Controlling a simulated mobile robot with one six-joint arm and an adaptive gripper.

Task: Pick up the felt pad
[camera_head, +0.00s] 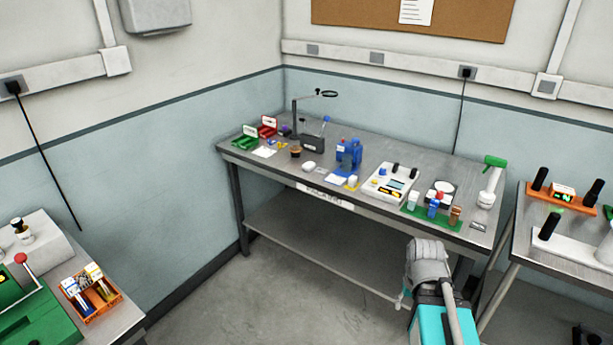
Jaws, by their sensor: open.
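I cannot make out the felt pad for certain at this distance. Several small flat things lie on the grey workbench (372,205), among them a white sheet (264,152), a yellow piece (350,188) and a small grey flat piece (478,226) near the right front edge. A rounded white thing (309,168) lies near the bench's front middle. My arm, grey and turquoise, rises in front of the bench's right part, below the top's front edge. I cannot make out my jaws in this view.
Another table (570,246) stands close at right. Open floor lies front left.

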